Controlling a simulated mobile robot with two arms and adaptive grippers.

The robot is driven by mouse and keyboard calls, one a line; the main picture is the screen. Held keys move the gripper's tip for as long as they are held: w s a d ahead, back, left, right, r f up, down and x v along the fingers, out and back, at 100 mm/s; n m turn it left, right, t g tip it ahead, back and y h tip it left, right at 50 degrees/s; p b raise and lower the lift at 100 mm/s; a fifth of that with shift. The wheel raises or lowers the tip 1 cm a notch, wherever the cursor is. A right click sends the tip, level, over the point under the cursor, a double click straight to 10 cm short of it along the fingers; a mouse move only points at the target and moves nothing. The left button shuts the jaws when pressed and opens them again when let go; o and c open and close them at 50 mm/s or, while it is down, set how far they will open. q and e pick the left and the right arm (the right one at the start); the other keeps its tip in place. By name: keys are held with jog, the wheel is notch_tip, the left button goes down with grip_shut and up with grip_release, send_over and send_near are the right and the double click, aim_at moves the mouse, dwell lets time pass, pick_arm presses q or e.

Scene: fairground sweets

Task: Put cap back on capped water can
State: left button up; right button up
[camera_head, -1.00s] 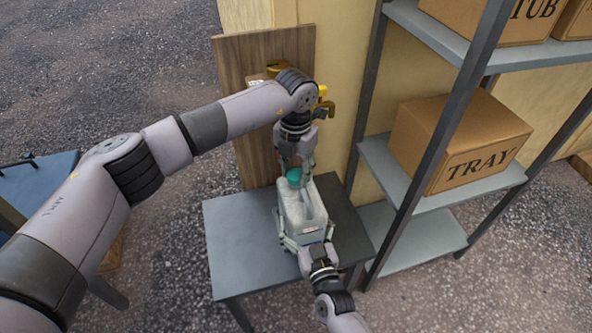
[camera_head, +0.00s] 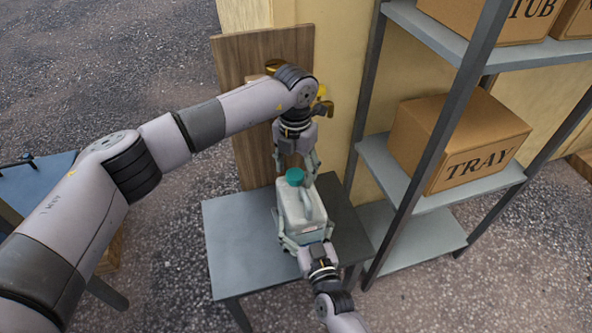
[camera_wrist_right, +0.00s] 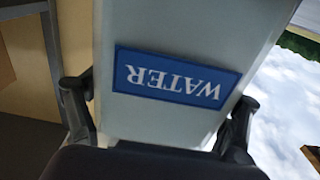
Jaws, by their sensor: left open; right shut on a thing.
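The water can (camera_head: 300,217) is a pale jug with a handle, standing on the small grey table (camera_head: 235,245) in the head view. A teal cap (camera_head: 294,176) sits at the top of the can, at its neck; how well it is seated I cannot tell. My left gripper (camera_head: 296,170) is open just above and around the cap, its fingers pointing down. My right gripper (camera_head: 304,243) is shut on the can's lower body from the near side. The right wrist view shows the can's blue WATER label (camera_wrist_right: 177,77) upside down between the fingers.
A wooden board (camera_head: 236,80) with brass taps (camera_head: 322,107) stands behind the table, near my left wrist. A grey shelf rack (camera_head: 398,180) with a TRAY box (camera_head: 455,140) stands close on the right. A blue table (camera_head: 45,190) is at the left.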

pick_arm(q)
notch_tip(320, 180, up, 11)
jog(key=shift+s+r, duration=0.15)
jog(key=shift+r, duration=0.05)
pick_arm(e)
jog(key=shift+w+r, duration=0.2)
jog(key=shift+r, duration=0.1)
pick_arm(q)
jog(key=shift+d, duration=0.1)
pick_arm(e)
jog(key=o, duration=2.3)
jog(key=shift+w+a+f, duration=0.1)
jog(key=shift+f, duration=0.1)
pick_arm(q)
jog(key=shift+w+f, duration=0.15)
jog(key=shift+w, duration=0.05)
pick_arm(e)
jog(key=shift+s+f, duration=0.1)
jog(key=shift+s, duration=0.1)
jog(key=shift+s+d, duration=0.2)
jog(key=shift+s, duration=0.15)
jog(key=v, duration=1.1)
